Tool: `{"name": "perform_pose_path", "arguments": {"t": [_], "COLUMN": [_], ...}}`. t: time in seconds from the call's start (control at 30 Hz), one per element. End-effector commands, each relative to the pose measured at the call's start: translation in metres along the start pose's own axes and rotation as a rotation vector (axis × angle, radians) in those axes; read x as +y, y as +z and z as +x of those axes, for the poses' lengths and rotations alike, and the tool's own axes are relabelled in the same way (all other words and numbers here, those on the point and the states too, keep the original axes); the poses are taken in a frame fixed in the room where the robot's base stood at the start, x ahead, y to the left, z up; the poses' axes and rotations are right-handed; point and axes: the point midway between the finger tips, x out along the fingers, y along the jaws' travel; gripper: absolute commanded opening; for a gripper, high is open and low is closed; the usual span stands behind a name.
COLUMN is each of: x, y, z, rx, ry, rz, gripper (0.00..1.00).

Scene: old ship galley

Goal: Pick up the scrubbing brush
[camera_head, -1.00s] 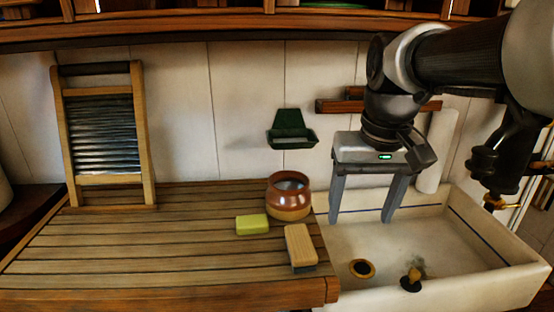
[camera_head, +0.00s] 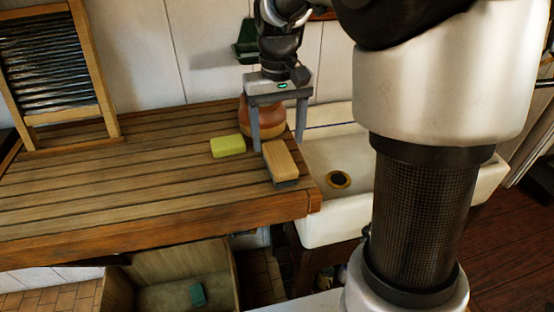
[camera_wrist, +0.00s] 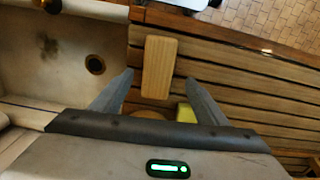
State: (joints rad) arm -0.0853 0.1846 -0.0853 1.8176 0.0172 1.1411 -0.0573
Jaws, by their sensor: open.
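The scrubbing brush (camera_head: 281,162) has a pale wooden block back and dark bristles underneath. It lies bristles down on the slatted wooden drainboard, near the edge beside the sink. My gripper (camera_head: 278,146) is open and empty, with its fingers pointing down, and in the head view it appears just behind the brush. In the wrist view the brush (camera_wrist: 159,67) shows beyond and between the two fingers of my gripper (camera_wrist: 159,78). I see no contact between the fingers and the brush.
A yellow-green sponge or soap block (camera_head: 228,146) lies left of the brush. A brown pot (camera_head: 262,119) stands behind, partly hidden by my gripper. The white sink (camera_head: 345,160) is to the right. A washboard (camera_head: 58,75) leans at the back left. The drainboard's left part (camera_head: 120,180) is clear.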

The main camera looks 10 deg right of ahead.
Motion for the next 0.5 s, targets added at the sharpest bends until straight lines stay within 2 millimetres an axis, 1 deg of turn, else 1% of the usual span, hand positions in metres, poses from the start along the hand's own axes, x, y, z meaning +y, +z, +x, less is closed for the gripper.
{"name": "perform_pose_path", "arguments": {"t": [0.03,0.1,0.27,0.5], "x": [0.0,0.0,0.001,0.004], "y": [0.0,0.0,0.0,0.001], "z": [0.008,0.014,0.023,0.058], "rx": [-0.002,-0.001,0.0,-0.002], "ry": [0.0,0.0,0.0,0.0], "rz": [0.0,0.0,0.0,-0.002], "gripper": [0.67,0.67,0.67,0.67]}}
